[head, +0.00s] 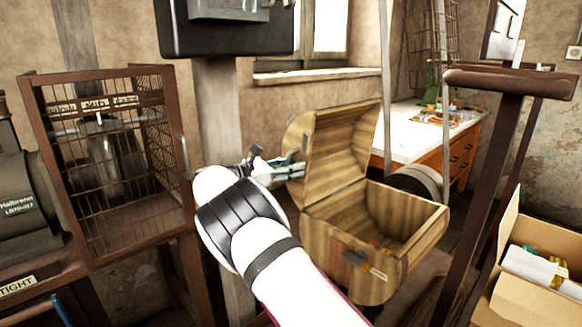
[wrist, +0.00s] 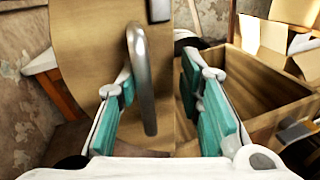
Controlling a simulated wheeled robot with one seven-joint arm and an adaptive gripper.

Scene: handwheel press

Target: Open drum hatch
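The wooden drum (head: 325,243) stands right of centre in the head view, and its open interior shows in the wrist view (wrist: 257,82). Its hatch (head: 345,140) stands raised above the opening, tilted back. In the wrist view, the hatch (wrist: 85,50) carries a curved metal handle (wrist: 139,75). My gripper (head: 290,170) is at the hatch's left edge. In the wrist view, my gripper (wrist: 158,82) has its teal-padded fingers apart, with the handle between them, closer to the left finger. I cannot tell whether that finger touches it.
A rusty mesh cage (head: 105,165) stands at left and a post (head: 222,110) rises behind my arm. A white-topped workbench (head: 408,132) is behind the drum. A brown metal stand (head: 490,170) and a cardboard box (head: 530,295) are at right.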

